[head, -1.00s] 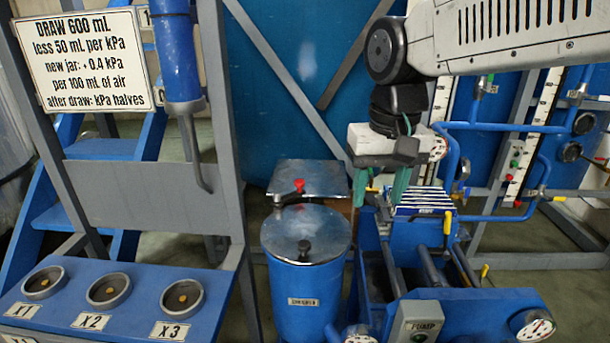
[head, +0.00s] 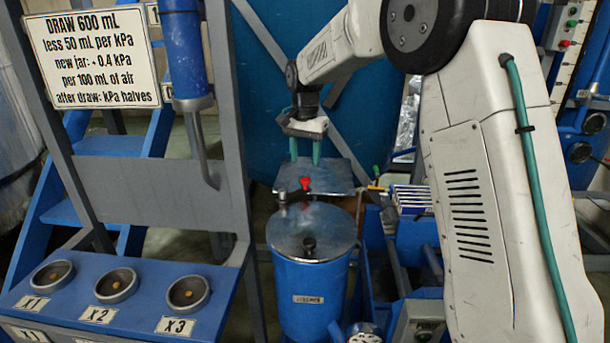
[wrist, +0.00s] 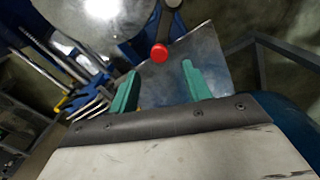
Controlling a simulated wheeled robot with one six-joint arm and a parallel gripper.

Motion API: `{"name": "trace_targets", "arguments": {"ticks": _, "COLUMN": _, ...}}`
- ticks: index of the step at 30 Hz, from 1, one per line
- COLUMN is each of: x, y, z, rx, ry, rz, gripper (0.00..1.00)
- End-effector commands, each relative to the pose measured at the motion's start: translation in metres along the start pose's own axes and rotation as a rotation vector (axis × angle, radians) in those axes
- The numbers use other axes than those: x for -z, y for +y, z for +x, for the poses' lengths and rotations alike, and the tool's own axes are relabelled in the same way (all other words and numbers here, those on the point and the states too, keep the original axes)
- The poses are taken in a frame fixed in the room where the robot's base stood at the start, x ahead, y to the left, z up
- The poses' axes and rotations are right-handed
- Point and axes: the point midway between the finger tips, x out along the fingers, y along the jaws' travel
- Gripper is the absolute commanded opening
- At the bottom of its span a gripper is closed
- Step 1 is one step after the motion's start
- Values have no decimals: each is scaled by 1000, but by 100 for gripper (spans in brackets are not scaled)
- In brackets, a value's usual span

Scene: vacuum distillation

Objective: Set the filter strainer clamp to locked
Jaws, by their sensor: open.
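A blue drum (head: 309,290) with a round metal lid (head: 285,232) stands at the centre of the head view; its small label is too blurred to read. A dark clamp lever (head: 284,196) with a red knob (head: 305,183) lies at the back edge of the lid, in front of a square metal plate (head: 340,176). My gripper (head: 305,160) is open and empty, pointing down behind the red knob, over the plate. In the wrist view the red knob (wrist: 159,53) shows beyond and between the green fingers (wrist: 158,85), apart from them.
A blue cart with a striped rack (head: 411,199) stands right of the drum, partly hidden by my arm. A grey frame (head: 236,140) and a panel with round sockets (head: 115,287) stand on the left. A blue tank wall is behind.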

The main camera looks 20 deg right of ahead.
Motion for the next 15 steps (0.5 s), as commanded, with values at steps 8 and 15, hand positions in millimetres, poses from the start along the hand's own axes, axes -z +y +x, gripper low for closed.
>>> {"name": "trace_targets", "arguments": {"ticks": 8, "x": -1, "y": 1, "z": 45, "rx": -3, "ry": -2, "rz": -2, "gripper": 48}}
{"name": "trace_targets", "arguments": {"ticks": 15, "x": -1, "y": 1, "z": 62, "rx": 0, "ry": 0, "rz": -2, "gripper": 48}}
